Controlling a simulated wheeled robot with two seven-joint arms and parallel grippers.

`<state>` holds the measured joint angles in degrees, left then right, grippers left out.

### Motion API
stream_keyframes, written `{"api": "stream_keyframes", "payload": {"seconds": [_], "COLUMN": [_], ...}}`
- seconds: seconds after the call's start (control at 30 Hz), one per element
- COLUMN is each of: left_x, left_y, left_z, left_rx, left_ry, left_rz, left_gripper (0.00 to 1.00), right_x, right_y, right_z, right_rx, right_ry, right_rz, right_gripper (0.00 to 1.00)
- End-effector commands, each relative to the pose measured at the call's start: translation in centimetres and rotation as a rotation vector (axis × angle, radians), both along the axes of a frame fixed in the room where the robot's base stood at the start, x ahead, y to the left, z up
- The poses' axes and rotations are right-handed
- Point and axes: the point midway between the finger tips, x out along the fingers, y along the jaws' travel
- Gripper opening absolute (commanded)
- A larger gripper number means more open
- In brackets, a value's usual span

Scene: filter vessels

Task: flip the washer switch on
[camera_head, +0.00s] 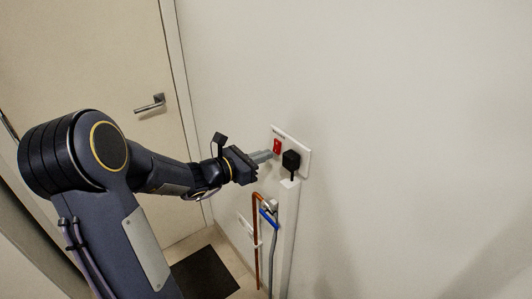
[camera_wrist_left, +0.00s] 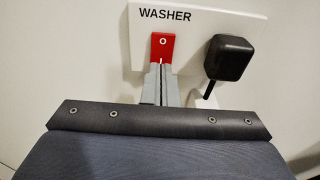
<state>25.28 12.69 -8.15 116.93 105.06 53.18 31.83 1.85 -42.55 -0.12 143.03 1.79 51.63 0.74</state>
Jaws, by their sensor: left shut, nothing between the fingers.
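The washer switch (camera_head: 277,146) is a red rocker on a white wall plate (camera_head: 290,135). In the left wrist view the red switch (camera_wrist_left: 162,46) sits under the word WASHER, with a white ring mark on its upper part and a short white line lower down. My left gripper (camera_head: 270,155) is shut and empty, its grey fingertips (camera_wrist_left: 161,68) at the lower part of the switch. The fingertips cover the switch's lower end; I cannot tell whether they touch it. My right gripper is not in view.
A black plug (camera_head: 291,160) sits in the plate just right of the switch. Below are a white trunking (camera_head: 287,230), a copper pipe (camera_head: 257,240) and a blue-handled valve (camera_head: 269,213). A door (camera_head: 110,60) with a lever handle stands left. The wall to the right is bare.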

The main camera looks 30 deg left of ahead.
Motion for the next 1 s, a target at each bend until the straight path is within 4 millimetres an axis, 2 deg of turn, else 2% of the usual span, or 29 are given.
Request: {"api": "stream_keyframes", "payload": {"seconds": [0.17, 0.5, 0.7, 0.77, 1.0], "left_x": [0.9, 1.0, 1.4, 1.4, 1.3], "left_y": [-0.4, -0.4, -0.6, -0.6, -0.5], "left_z": [-0.1, -0.2, -0.8, -0.2, -0.4], "left_rx": [-0.001, 0.0, -0.016, -0.016, -0.016], "left_ry": [0.0, -0.001, -0.042, -0.039, -0.038], "left_rz": [-0.001, 0.0, 0.0, 0.0, 0.0], "left_gripper": [0.0, 0.0, 0.0, 0.0, 0.0], "right_x": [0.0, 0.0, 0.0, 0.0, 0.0], "right_y": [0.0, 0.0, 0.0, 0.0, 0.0], "right_z": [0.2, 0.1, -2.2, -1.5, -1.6], "right_rx": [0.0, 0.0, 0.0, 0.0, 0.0], "right_ry": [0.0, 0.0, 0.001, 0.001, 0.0], "right_rz": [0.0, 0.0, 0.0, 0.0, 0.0], "right_gripper": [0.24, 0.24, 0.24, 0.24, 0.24]}}
